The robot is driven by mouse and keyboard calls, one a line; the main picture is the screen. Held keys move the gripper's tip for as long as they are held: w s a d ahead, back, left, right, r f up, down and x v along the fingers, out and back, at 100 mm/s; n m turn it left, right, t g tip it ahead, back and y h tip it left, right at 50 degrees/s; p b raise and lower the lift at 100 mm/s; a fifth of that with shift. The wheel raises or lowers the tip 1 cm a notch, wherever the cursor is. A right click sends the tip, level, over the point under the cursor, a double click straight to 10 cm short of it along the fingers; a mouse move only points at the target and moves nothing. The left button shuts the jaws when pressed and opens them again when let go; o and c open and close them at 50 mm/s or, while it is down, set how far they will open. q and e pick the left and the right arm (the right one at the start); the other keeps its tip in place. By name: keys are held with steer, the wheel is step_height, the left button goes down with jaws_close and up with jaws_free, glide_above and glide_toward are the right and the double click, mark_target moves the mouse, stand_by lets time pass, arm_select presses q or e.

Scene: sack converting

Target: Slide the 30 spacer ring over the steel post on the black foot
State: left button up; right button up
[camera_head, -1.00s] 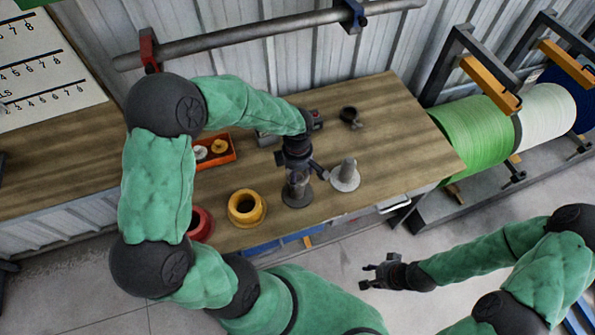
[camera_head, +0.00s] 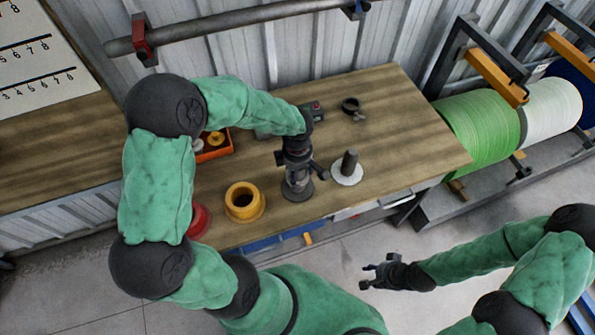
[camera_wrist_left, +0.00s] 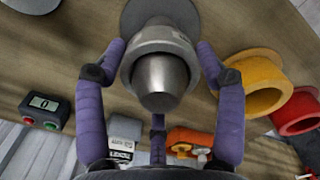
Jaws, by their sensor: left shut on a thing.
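My left gripper (camera_head: 298,178) is over the round dark foot (camera_head: 299,193) on the bench. In the left wrist view its purple fingers (camera_wrist_left: 160,55) are shut on the sides of a grey flanged ring (camera_wrist_left: 160,38). The rounded end of the steel post (camera_wrist_left: 161,82) shows through the ring, so the ring is around the post. The foot (camera_wrist_left: 150,8) shows as a grey disc behind the ring. How far down the ring sits is hard to tell. No size mark is readable. My right gripper (camera_head: 373,273) is open and empty, off the bench's front edge.
A dark post (camera_head: 350,161) on a white foot (camera_head: 346,174) stands close right. A yellow ring (camera_head: 243,201) and a red ring (camera_head: 200,219) lie left. The bench's right side is clear.

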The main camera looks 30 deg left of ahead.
arm_select(q)
steer(key=shift+f+b, duration=1.4)
steer(key=shift+f, duration=0.2)
steer(key=o, duration=1.6)
steer(key=shift+r, duration=0.1)
step_height(320, 180, up, 12)
steer(key=shift+f, duration=0.1)
